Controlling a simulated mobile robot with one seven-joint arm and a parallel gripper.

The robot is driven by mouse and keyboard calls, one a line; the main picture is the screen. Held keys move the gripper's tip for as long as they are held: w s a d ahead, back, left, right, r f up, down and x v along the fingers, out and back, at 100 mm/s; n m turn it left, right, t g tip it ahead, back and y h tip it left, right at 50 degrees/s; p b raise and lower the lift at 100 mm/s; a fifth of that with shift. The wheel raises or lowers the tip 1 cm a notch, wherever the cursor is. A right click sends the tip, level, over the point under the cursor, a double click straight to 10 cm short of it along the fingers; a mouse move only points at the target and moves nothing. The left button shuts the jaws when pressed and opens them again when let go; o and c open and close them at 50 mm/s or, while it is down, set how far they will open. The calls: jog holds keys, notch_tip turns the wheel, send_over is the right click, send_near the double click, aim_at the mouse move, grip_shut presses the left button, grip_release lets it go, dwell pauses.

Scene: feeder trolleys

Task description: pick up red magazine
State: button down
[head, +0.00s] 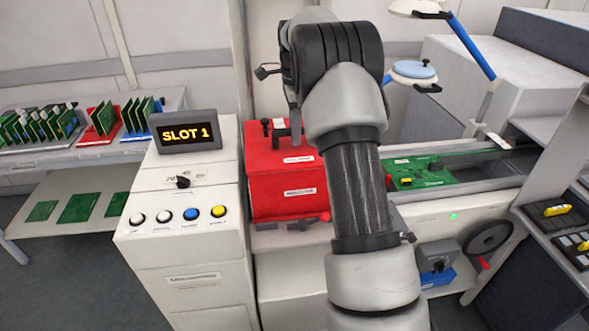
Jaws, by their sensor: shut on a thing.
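The red magazine (284,185) is a red box with white labels and a dark handle on top. It stands upright at the machine's front, left of my arm, which covers its right part. My gripper (294,128) is mostly hidden behind my arm; a dark part of it shows at the handle on top of the magazine. It is shut on the magazine there, though the fingertips are not clear. Whether the magazine is lifted cannot be told.
A white console (190,250) with a "SLOT 1" display (186,132) and several buttons stands close on the left. A rack table (60,155) with green boards is further left. A conveyor with a green board (425,172) lies to the right. A trolley (560,235) stands at far right.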

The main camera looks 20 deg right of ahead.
jog(key=shift+w+r, duration=0.15)
jog(key=shift+r, duration=0.7)
notch_tip(320, 180, up, 9)
jog(key=shift+f+p, duration=0.1)
jog(key=shift+p, duration=0.7)
jog(key=shift+r, duration=0.2)
notch_tip(320, 180, up, 7)
jog(key=p, duration=0.7)
jog(key=shift+f, duration=0.15)
